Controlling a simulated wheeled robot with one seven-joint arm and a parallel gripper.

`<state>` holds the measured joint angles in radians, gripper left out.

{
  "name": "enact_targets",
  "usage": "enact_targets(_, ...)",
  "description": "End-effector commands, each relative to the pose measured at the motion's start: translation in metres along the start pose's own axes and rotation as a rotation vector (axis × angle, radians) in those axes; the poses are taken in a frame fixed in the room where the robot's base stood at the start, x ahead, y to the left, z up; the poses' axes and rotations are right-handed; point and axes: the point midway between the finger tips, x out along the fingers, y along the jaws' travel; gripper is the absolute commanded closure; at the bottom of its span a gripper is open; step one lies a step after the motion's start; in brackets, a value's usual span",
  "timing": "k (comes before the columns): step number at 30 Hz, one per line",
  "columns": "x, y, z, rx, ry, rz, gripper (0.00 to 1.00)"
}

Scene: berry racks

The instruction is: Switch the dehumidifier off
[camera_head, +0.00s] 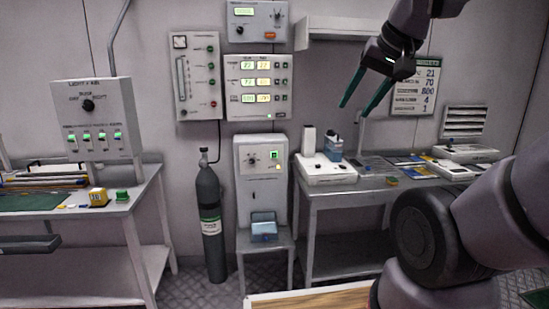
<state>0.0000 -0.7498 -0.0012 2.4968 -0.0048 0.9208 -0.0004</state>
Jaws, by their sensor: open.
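A pale upright cabinet (262,180) stands at the back wall, right of the gas cylinder; it looks like the dehumidifier. A dial, a lit green display (274,155) and a small yellow light show on its upper front. A bluish container (263,228) is at its lower front, above a grey stand (266,245). My gripper (357,108) is open and empty, with two dark green fingers pointing down and left. It hangs in the air at upper right, apart from the cabinet in the picture. The cabinet's switch cannot be made out for certain.
A dark gas cylinder (210,220) stands left of the cabinet. Control panels (258,115) hang above it. A bench (335,188) with devices stands at right, and another bench (70,215) with a switch box (97,115) at left. A wooden surface (310,299) shows at bottom.

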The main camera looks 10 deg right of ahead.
Motion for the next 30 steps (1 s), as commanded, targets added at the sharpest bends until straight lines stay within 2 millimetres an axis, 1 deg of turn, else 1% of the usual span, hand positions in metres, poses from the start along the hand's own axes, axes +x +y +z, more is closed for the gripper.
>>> enact_targets(9, -0.0002, 0.0, 0.0, 0.0, 0.0, 0.0, 0.5)
enact_targets(10, -0.0002, 0.0, 0.0, 0.0, 0.0, 0.0, 0.54)
enact_targets(11, -0.0001, 0.0, 0.0, 0.0, 0.0, 0.0, 0.65)
enact_targets(12, -0.0001, 0.0, 0.0, 0.0, 0.0, 0.0, 0.81)
enact_targets(13, -0.0001, 0.0, 0.0, 0.0, 0.0, 0.0, 0.92)
enact_targets(14, -0.0001, 0.0, 0.0, 0.0, 0.0, 0.0, 1.0)
enact_targets(30, 0.0, 0.0, 0.0, 0.0, 0.0, 0.0, 1.0)
